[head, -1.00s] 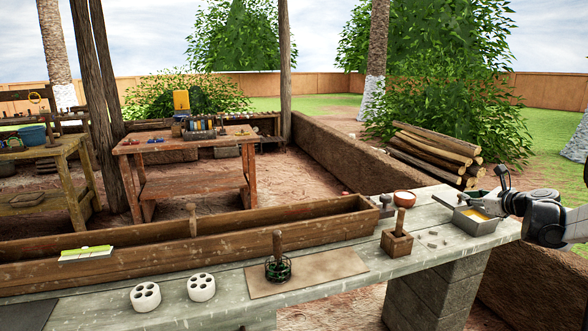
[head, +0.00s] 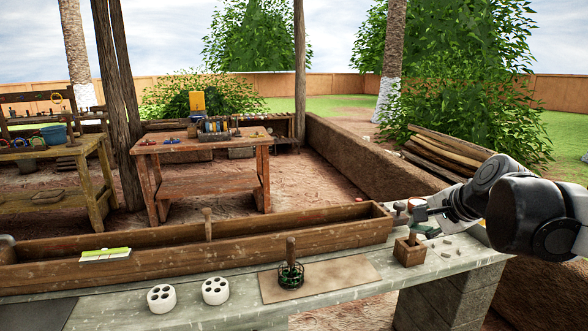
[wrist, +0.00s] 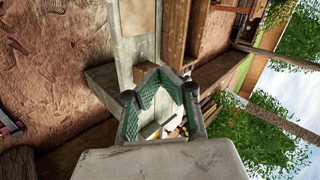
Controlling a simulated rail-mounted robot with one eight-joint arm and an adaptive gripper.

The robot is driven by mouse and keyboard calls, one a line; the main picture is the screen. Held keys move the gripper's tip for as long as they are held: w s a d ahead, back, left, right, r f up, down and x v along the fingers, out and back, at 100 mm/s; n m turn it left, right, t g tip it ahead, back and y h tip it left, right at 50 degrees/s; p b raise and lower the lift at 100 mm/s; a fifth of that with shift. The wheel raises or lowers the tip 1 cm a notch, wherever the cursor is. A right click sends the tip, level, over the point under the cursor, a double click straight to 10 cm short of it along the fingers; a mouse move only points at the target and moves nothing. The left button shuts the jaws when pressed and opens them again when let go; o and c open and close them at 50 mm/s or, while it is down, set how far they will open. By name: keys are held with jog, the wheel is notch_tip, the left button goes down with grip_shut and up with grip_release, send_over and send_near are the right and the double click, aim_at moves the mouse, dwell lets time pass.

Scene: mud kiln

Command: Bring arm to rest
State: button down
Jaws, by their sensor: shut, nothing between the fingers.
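My gripper (head: 422,219) is over the right part of the long grey workbench (head: 225,318), near the wooden block (head: 409,252) with an upright peg. Its fingers are shut and hold nothing. In the wrist view the green-padded fingers of my gripper (wrist: 160,74) come together at their tips. My arm reaches in from the right edge of the head view and hides the far right of the bench, where the grey metal box stood.
A long wooden trough (head: 300,238) lies along the bench's back. Two white holed cylinders (head: 161,298) and a dark wire holder (head: 290,276) with a wooden handle stand in front. Stacked logs (head: 440,153) lie behind my arm. The air left of my gripper is clear.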

jog(key=s+a+f+n+h, duration=0.1)
jog(key=s+a+f+n, duration=0.1)
jog(key=s+n, duration=0.2)
jog(key=s+a+f+n+g+p, duration=0.1)
jog(key=s+a+f+n, duration=0.1)
jog(key=s, duration=0.9)
jog(key=s+a+f+n+h, duration=0.1)
jog(key=s+a+f+n, duration=0.1)
jog(key=s+n, duration=0.4)
jog(key=shift+s+a+f+n+g+h+p, duration=0.3)
jog(key=shift+s+a, duration=0.45)
jog(key=shift+s, duration=0.05)
